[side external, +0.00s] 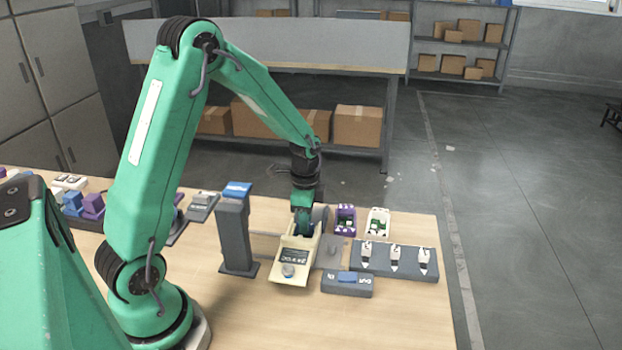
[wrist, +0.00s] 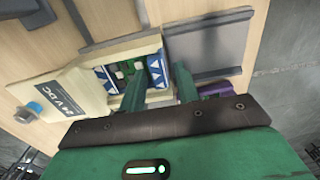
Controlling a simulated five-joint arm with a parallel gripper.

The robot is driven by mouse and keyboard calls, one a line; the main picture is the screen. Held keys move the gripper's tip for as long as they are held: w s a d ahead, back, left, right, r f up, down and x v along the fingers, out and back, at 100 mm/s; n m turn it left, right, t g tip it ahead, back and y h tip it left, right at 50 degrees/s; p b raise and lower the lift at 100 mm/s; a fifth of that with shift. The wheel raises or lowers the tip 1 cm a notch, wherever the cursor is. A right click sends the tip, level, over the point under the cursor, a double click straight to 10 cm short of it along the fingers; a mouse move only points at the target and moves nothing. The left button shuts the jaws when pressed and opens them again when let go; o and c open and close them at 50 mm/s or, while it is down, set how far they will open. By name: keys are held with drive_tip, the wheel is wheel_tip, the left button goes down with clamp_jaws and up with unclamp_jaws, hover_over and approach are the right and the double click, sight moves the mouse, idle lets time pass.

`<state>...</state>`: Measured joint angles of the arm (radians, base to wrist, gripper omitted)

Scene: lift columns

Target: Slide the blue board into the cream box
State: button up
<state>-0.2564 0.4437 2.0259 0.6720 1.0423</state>
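The cream box (side external: 293,262) stands on the table with its labelled face and a round knob toward the side camera. In the wrist view the box (wrist: 62,98) has an open recess. In the recess lies a green-and-blue piece with white triangles (wrist: 103,76), which looks like the blue board. How deep it sits cannot be told. My gripper (wrist: 160,85) is low at the box's far end. Its fingers are apart, one over the recess and one near the box's outer edge. Any contact is unclear. In the side view my gripper (side external: 306,222) partly hides this end.
A grey column (side external: 235,236) with a blue top stands left of the box. The front table area is clear.

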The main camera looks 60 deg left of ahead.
drive_tip(key=shift+r, duration=0.1)
idle(0.3)
drive_tip(key=shift+r, duration=2.9)
drive_tip(key=shift+d+r, duration=0.1)
drive_tip(key=shift+r, duration=0.15)
drive_tip(key=s+d+r+n+t, duration=0.2)
drive_tip(key=s+d+r+n, duration=0.2)
drive_tip(key=s+r, duration=0.3)
drive_tip(key=s+d+r+n+t, duration=0.3)
drive_tip(key=s+d+r+n, duration=0.2)
drive_tip(key=s, duration=0.5)
wheel_tip(320, 180, up, 3)
drive_tip(key=shift+d+f+t, duration=0.1)
drive_tip(key=shift+d+t, duration=0.2)
drive_tip(key=shift+d, duration=0.25)
